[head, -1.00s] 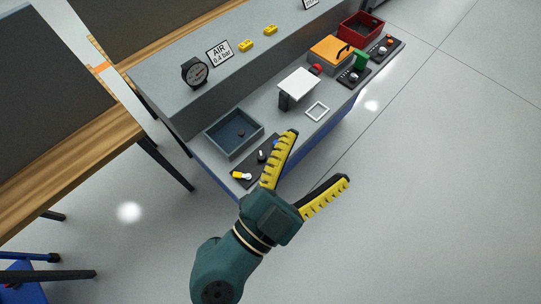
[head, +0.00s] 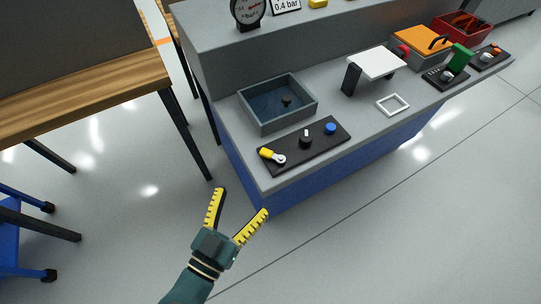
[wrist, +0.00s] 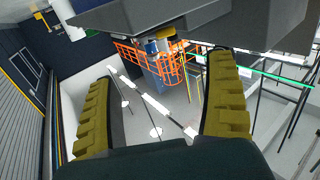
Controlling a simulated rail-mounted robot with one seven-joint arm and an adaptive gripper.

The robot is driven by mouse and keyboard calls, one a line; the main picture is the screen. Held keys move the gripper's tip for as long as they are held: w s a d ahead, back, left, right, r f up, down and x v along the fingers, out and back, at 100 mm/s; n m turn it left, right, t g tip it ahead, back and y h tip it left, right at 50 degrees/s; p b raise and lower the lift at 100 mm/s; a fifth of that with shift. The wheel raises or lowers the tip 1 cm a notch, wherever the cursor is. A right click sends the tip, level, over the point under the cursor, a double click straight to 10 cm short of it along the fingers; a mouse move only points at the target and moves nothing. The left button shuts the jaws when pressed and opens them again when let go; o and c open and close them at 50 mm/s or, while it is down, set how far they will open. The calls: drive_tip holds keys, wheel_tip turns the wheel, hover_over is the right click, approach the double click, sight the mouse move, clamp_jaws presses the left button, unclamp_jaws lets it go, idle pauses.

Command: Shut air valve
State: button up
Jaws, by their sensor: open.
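A black control panel (head: 325,143) lies at the near left end of the grey bench top in the head view. On its left part is a small valve with a yellow lever (head: 267,153) and a pale round hub; the lever points left. A black knob (head: 305,141) and a blue button (head: 330,128) sit beside it. My gripper (head: 242,202) is open and empty, in front of and below the panel, apart from the bench. Its spread yellow fingers also show in the wrist view (wrist: 160,95), where the valve cannot be made out.
A blue-grey tray (head: 252,118) stands behind the panel. A dial gauge (head: 247,12) and a 0.4 bar sign (head: 287,5) are on the shelf. A white plate on a post (head: 377,63) and a white square frame (head: 393,104) are to the right. The floor in front is clear.

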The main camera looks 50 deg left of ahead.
sight(268, 157)
drive_tip(key=x, duration=1.4)
drive_tip(key=shift+d+r+p, duration=0.1)
drive_tip(key=shift+p, duration=0.25)
drive_tip(key=c, duration=1.2)
drive_tip(key=shift+b, duration=0.3)
